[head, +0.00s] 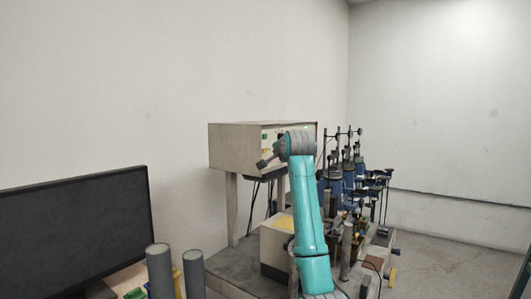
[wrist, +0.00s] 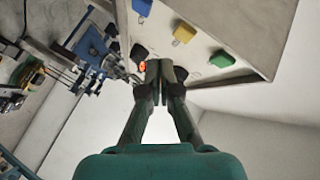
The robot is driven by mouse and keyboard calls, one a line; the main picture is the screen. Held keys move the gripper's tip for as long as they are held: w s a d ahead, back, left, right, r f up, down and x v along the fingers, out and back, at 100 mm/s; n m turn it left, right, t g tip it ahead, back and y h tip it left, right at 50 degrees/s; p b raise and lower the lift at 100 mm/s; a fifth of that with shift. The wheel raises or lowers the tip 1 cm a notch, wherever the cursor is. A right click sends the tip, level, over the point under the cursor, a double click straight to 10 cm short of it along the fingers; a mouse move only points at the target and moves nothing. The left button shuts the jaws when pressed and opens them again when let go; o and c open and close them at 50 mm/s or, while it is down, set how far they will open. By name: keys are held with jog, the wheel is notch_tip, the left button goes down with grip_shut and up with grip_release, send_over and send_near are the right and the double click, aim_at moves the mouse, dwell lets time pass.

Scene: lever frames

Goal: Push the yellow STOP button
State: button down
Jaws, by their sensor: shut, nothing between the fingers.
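A yellow button (wrist: 184,34) sits on the pale control panel (wrist: 213,18) in the wrist view, above and right of my fingertips. No lettering on it is readable. My gripper (wrist: 160,69) is shut and empty, its fingers pointing at the panel's edge area, apart from the yellow button in the picture. Whether the fingertips touch the panel cannot be told. In the head view the grey control box (head: 235,150) stands on legs, and my arm hides part of its front.
Around the yellow button are a green button (wrist: 220,58), a blue button (wrist: 143,6), a black knob (wrist: 139,52) and a red light (wrist: 142,67). Blue machinery (head: 345,185) stands right of the box. A monitor (head: 75,230) and grey cylinders (head: 160,270) are at lower left.

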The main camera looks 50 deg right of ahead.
aim_at(268, 152)
jog(key=shift+w, duration=0.8)
jog(key=shift+w+a, duration=0.15)
jog(key=shift+w, duration=0.65)
dwell(1.6)
jog(key=shift+s, duration=0.8)
jog(key=shift+s+d, duration=0.15)
jog(key=shift+s, duration=1.1)
jog(key=shift+s+d, duration=0.1)
jog(key=shift+s, duration=1.15)
